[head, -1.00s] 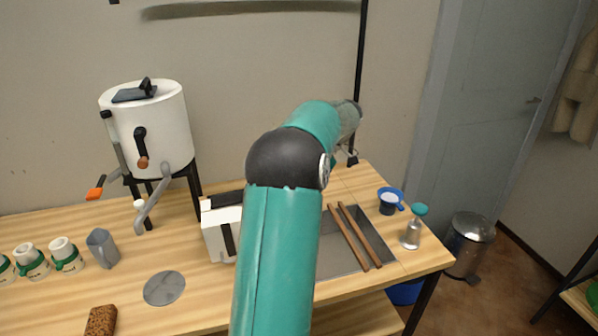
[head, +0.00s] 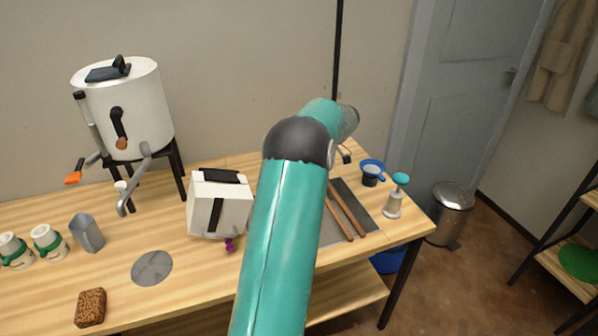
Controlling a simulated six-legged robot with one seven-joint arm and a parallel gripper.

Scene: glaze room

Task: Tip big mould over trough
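The mould (head: 205,218) is a white block with black straps, standing on the wooden bench just left of my arm. A small purple piece shows at its lower front edge. The trough (head: 332,234) is a grey, sunken rectangle in the bench, right of my arm. Two brown wooden bars (head: 347,212) lie across it, and my arm hides its left part. My teal arm crosses the middle of the view and bends at a black elbow toward the wall.
A white tank (head: 122,105) on a black stand is at the back left. Mugs, a grey jug (head: 87,232), a grey disc (head: 152,268) and a brown sponge (head: 90,307) lie left. A blue cup (head: 372,168) and a pump bottle (head: 394,203) stand right of the trough.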

